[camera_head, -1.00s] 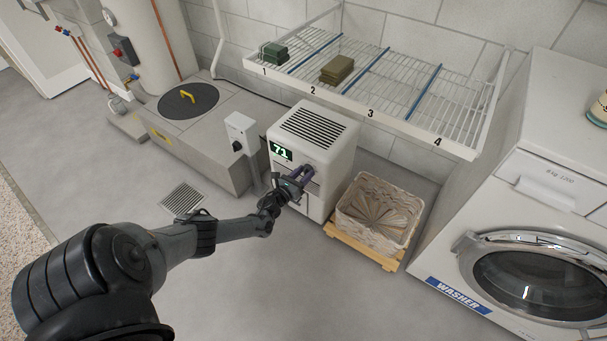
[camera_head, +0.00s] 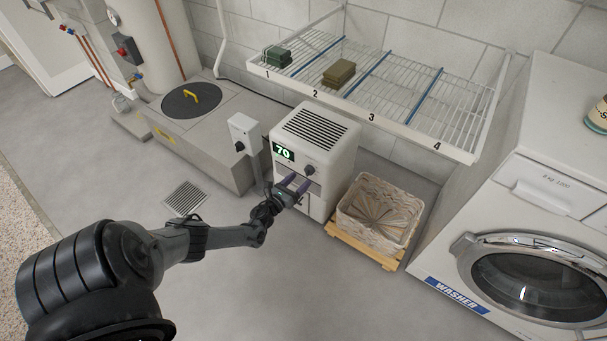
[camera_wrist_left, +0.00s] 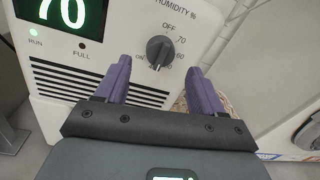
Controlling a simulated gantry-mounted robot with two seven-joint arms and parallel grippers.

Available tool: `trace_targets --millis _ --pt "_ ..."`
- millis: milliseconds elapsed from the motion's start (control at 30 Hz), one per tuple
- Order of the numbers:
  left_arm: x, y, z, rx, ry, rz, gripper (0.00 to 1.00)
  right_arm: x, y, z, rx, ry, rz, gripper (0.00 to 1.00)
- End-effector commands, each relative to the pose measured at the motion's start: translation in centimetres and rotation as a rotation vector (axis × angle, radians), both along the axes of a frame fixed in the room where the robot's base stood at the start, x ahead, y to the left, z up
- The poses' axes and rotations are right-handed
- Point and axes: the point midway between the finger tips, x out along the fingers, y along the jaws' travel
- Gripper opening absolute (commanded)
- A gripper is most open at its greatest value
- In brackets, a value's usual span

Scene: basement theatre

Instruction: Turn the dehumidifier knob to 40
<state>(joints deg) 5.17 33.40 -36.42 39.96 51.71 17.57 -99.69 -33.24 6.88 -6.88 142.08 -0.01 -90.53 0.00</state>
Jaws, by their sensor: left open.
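The white dehumidifier (camera_head: 327,146) stands on the floor in the head view, its green display (camera_head: 283,152) reading 70. Its dark round knob (camera_head: 309,169) is on the front, right of the display. In the left wrist view the knob (camera_wrist_left: 160,51) sits beneath the word HUMIDITY, with OFF, 70 and 60 legible around it. The lower marks and the exact pointer setting are hard to read. My left gripper (camera_head: 297,183) is open and empty, its purple fingers just in front of and below the knob, apparently apart from it. My right gripper is not in view.
A wicker basket (camera_head: 345,208) on a wooden pallet stands right of the dehumidifier, near the washer (camera_head: 532,262). A grey switch box (camera_head: 243,132) on a post stands close to its left. A wire rack (camera_head: 440,105) hangs behind. The floor in front is clear.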

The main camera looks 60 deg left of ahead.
Motion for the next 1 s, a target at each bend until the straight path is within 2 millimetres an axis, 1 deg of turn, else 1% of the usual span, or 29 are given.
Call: trace_targets --millis 33,200,400,533,1000 --pt "-1.0 -0.3 0.3 -0.001 0.004 -0.001 0.68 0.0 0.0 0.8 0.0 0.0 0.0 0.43" --pt "-3.5 -1.2 0.2 -0.001 0.002 0.001 0.68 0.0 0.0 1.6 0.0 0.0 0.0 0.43" --pt "-5.3 -1.9 0.1 0.0 0.0 0.0 0.68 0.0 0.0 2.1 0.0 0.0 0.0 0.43" --pt "-5.7 -2.1 0.0 0.0 0.0 0.0 0.68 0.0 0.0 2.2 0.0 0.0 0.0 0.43" --pt "-6.0 -2.1 -0.1 0.0 0.003 0.0 0.68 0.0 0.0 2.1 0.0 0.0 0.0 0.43"
